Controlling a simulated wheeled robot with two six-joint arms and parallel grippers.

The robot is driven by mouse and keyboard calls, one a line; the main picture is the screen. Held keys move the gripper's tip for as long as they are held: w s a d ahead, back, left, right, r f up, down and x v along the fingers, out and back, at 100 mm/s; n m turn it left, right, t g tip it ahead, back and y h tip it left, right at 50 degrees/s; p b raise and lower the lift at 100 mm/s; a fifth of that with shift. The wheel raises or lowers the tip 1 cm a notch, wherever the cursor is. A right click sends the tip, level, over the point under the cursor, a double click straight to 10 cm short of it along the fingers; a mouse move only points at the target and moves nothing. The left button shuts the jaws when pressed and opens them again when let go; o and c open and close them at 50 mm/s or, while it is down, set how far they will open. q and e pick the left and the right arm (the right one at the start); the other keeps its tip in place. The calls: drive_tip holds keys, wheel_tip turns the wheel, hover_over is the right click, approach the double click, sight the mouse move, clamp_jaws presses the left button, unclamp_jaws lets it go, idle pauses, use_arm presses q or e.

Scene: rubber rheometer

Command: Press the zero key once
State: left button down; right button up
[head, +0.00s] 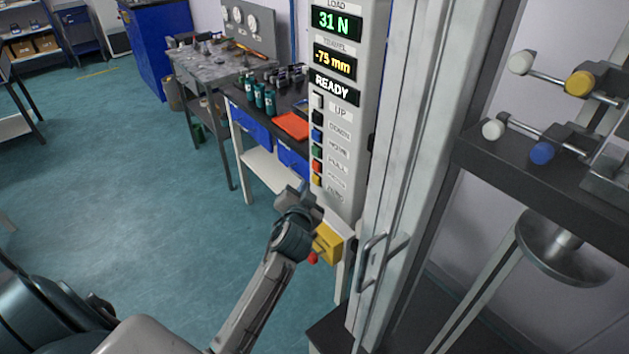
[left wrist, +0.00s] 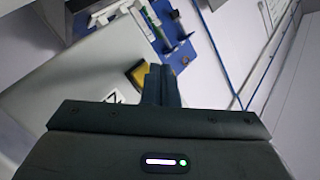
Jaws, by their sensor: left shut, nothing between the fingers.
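The control panel (head: 342,190) stands upright with a column of coloured keys. The lowest, yellow key (head: 316,180) sits beside a label too blurred to read surely in the head view. In the left wrist view a yellow key (left wrist: 138,73) has a label showing a "Z" beside it, so I take it as the zero key. My left gripper (head: 303,190) is shut and empty, just below and left of that key. Its fingers (left wrist: 160,80) show right of the key in the wrist view; I cannot tell whether they touch it. My right gripper is not in view.
Displays read 31 N (head: 337,22), -75 mm (head: 335,62) and READY (head: 334,87). The red key (head: 316,165) is just above the yellow one. A yellow box (head: 328,242) with a red button (head: 313,258) is below. A metal frame with a handle (head: 371,262) stands right.

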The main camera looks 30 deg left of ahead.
use_arm(q)
drive_tip(key=shift+w+d, duration=0.1)
drive_tip(key=shift+w, duration=0.05)
drive_tip(key=shift+w+d, duration=0.1)
drive_tip(key=shift+w, duration=0.2)
drive_tip(key=shift+w+d, duration=0.15)
drive_tip(key=shift+w, duration=0.2)
idle(0.8)
drive_tip(key=shift+s, duration=0.1)
drive_tip(key=shift+s+a, duration=0.3)
drive_tip(key=shift+s, duration=0.4)
drive_tip(key=s, duration=0.1)
drive_tip(key=s+a, duration=0.1)
drive_tip(key=s, duration=0.1)
drive_tip(key=s+a, duration=0.1)
drive_tip(key=shift+s+p, duration=0.3)
drive_tip(key=shift+p, duration=0.1)
